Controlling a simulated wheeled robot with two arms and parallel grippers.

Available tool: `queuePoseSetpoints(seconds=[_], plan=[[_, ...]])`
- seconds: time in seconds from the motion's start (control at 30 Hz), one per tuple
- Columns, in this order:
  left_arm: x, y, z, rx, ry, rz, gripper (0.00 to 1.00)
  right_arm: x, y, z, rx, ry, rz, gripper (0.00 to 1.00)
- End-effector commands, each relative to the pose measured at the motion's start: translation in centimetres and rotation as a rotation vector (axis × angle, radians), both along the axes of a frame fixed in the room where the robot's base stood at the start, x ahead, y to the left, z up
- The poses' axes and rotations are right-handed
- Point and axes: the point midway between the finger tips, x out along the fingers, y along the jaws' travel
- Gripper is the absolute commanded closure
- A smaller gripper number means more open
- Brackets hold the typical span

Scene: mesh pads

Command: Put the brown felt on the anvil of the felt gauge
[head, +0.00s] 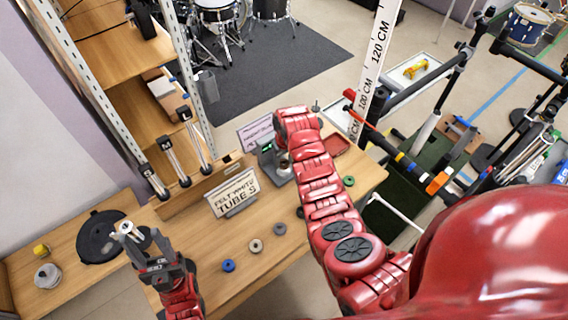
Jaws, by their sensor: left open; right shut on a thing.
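The felt gauge (268,160) is a dark grey device with a lit green display, standing on the wooden table behind the small sign. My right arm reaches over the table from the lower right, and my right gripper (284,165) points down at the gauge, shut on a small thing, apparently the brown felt. The arm and gripper largely hide the felt and the anvil, so I cannot tell whether they touch. My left gripper (130,234) is open and empty above the left part of the table, well away from the gauge.
A blue felt (228,265), a beige felt (256,246), a grey felt (280,229) and a green felt (348,181) lie along the table. A reddish tray (337,145) lies right of the gauge.

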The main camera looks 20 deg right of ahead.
Motion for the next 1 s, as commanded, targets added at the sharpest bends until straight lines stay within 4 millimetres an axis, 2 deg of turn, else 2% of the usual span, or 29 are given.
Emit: queuePoseSetpoints(seconds=[0.07,0.23,0.67,0.7,0.83,1.0], plan=[[0.0,0.0,1.0,0.0,0.0,0.0,0.5,-0.1,0.1,-0.4,-0.001,0.004,0.001,1.0],[0.0,0.0,1.6,0.0,0.0,0.0,0.5,-0.2,0.0,-2.1,0.0,0.005,-0.001,1.0],[0.0,0.0,1.1,0.0,0.0,0.0,0.5,-0.1,0.0,-3.0,0.0,0.001,0.001,1.0],[0.0,0.0,1.2,0.0,0.0,0.0,0.5,-0.1,0.0,-2.9,0.0,0.001,0.001,0.46],[0.0,0.0,1.3,0.0,0.0,0.0,0.5,-0.1,0.0,-2.8,0.0,0.001,0.001,0.22],[0.0,0.0,1.3,0.0,0.0,0.0,0.5,-0.1,0.0,-2.8,-0.001,0.001,0.0,0.21]])
